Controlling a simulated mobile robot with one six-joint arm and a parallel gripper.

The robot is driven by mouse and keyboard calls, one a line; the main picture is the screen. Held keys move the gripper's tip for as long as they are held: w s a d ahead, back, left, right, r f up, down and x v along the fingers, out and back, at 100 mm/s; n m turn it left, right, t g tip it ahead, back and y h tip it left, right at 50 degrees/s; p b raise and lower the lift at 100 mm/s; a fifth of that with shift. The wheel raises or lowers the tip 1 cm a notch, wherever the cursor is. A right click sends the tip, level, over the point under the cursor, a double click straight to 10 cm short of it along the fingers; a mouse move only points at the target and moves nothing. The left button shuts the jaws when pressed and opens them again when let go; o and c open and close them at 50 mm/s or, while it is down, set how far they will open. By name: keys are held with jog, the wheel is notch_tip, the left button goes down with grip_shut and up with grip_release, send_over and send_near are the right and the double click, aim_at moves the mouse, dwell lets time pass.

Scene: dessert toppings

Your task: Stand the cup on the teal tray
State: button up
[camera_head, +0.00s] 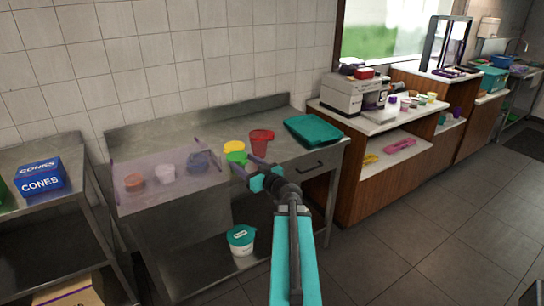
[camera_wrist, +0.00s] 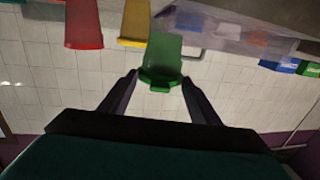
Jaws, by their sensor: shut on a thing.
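A green cup (camera_head: 236,157) is between the two fingers of my gripper (camera_head: 243,165) in the head view. In the wrist view, which looks upside down, the fingers (camera_wrist: 159,82) are shut on the green cup (camera_wrist: 161,58). The cup looks about upright; whether its base touches the steel counter I cannot tell. The teal tray (camera_head: 313,130) lies at the right end of the counter, to the right of the cup, and looks empty.
A yellow cup (camera_head: 234,147) is just behind the green cup, and a red cup (camera_head: 262,142) stands between it and the tray. A clear-covered topping station (camera_head: 150,188) is at left. A white tub (camera_head: 241,240) sits on the shelf below.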

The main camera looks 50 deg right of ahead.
jog(key=w+a+f+n+y, duration=0.1)
jog(key=w+a+y, duration=0.1)
jog(key=a, duration=0.2)
jog(key=w+a+f+n+y+b, duration=0.1)
jog(key=w+a+y, duration=0.1)
jog(key=a, duration=0.3)
jog(key=w+a+f+n+y, duration=0.1)
jog(key=w+a+f, duration=0.1)
jog(key=a, duration=0.2)
jog(key=shift+a+n+y+b, duration=0.25)
jog(key=shift+n+y+b, duration=0.05)
jog(key=shift+y+b, duration=0.1)
jog(key=a+f+n+g+y+b, duration=0.1)
jog(key=a+f+n+g+y, duration=0.1)
jog(key=a, duration=0.9)
jog(key=a+f+n+g+y+b, duration=0.1)
jog(key=a+f+n+g+y, duration=0.1)
jog(key=a+y, duration=0.4)
jog(key=a+f+n+g+y+b, duration=0.2)
jog(key=a+f+n+g+y, duration=0.1)
jog(key=a, duration=1.4)
jog(key=shift+s+f+n+y, duration=0.15)
jog(key=shift+f+n+y, duration=0.4)
jog(key=shift+n, duration=0.55)
